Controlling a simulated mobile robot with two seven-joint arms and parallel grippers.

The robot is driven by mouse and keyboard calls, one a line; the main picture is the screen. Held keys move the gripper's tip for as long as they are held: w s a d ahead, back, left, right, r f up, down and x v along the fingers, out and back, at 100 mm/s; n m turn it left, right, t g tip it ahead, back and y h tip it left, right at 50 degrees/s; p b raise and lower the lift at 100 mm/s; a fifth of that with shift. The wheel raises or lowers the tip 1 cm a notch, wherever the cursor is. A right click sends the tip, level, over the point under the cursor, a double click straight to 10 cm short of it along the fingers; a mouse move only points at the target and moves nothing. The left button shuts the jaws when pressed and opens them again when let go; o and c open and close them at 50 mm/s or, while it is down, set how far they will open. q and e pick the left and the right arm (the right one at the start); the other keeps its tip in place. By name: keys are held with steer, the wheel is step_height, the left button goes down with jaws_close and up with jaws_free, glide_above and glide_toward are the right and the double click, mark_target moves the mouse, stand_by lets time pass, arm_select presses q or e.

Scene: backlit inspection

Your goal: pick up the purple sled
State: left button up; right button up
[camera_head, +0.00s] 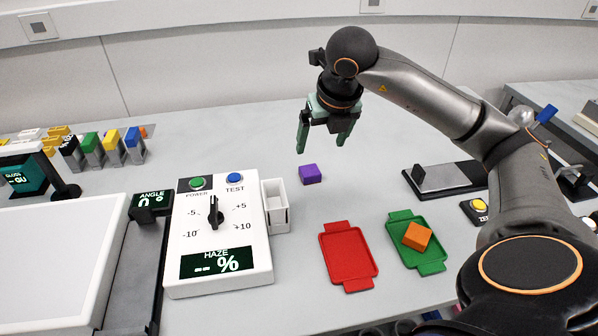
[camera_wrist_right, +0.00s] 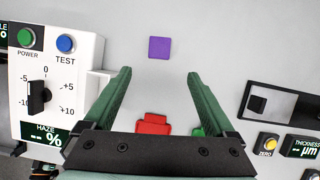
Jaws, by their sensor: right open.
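A small purple block (camera_head: 310,174), the only purple thing that matches the sled, lies on the light grey table right of the haze meter. It also shows in the right wrist view (camera_wrist_right: 160,47), ahead of the fingers and near the middle. My right gripper (camera_head: 322,142) is open and empty, with its green fingers pointing down above the table, behind and above the block in the head view. In the right wrist view the two fingers (camera_wrist_right: 158,75) are wide apart with bare table between them. My left gripper is not in view.
The white haze meter (camera_head: 222,222) and a white open holder (camera_head: 276,206) stand left of the block. A red tray (camera_head: 335,226) and a green tray (camera_head: 434,266) with an orange block (camera_head: 417,236) lie in front. Table around the block is clear.

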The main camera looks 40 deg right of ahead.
glide_toward(310, 170)
steer(key=f, duration=0.3)
steer(key=shift+w+d, duration=0.15)
steer(key=shift+d, duration=0.1)
steer(key=x, duration=0.5)
steer(key=shift+w+f, duration=0.15)
steer(key=shift+w, duration=0.3)
jaws_close()
